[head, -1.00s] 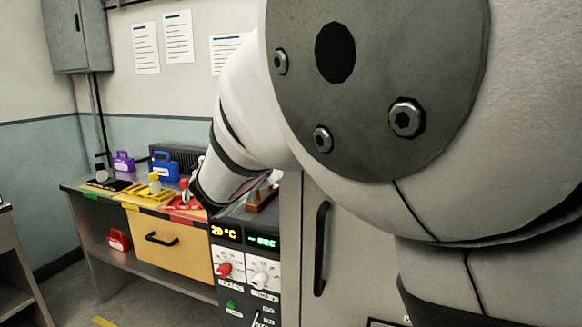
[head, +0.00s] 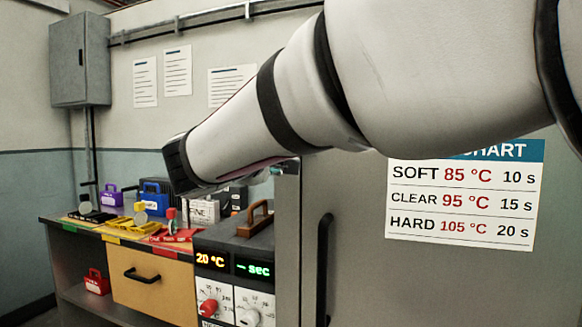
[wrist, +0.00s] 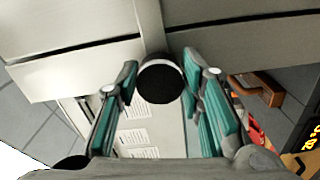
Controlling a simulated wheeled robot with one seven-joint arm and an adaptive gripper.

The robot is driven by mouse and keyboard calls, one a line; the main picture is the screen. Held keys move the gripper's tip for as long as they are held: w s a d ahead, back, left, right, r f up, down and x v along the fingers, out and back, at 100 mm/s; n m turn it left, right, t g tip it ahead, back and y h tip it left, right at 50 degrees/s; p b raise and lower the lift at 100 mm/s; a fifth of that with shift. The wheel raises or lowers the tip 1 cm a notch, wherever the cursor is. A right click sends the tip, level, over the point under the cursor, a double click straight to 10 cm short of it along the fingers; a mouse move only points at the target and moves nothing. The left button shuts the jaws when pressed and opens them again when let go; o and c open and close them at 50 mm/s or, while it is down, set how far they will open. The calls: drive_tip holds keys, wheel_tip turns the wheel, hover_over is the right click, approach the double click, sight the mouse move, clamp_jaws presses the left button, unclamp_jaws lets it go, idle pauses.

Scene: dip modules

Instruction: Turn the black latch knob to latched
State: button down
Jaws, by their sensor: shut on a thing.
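The black latch knob (wrist: 162,84) shows in the wrist view as a dark round disc with a pale rim, in front of light grey panels. My gripper (wrist: 159,74) has its two teal-padded fingers on either side of it, shut on the knob. In the head view only a small teal bit of my gripper (head: 275,170) shows past my arm, by the upper left edge of the grey cabinet. The knob is hidden there. I cannot tell from these frames whether the latch is latched.
The grey cabinet door (head: 365,270) has a black handle (head: 324,268) and a temperature chart (head: 460,195). To its left stand a control unit (head: 233,290) with a brown handle (head: 256,219) and a bench with a wooden drawer (head: 155,288), padlocks and trays.

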drive_tip(key=shift+b, duration=0.35)
idle(0.3)
drive_tip(key=c, duration=1.1)
unclamp_jaws()
drive_tip(key=v, duration=1.2)
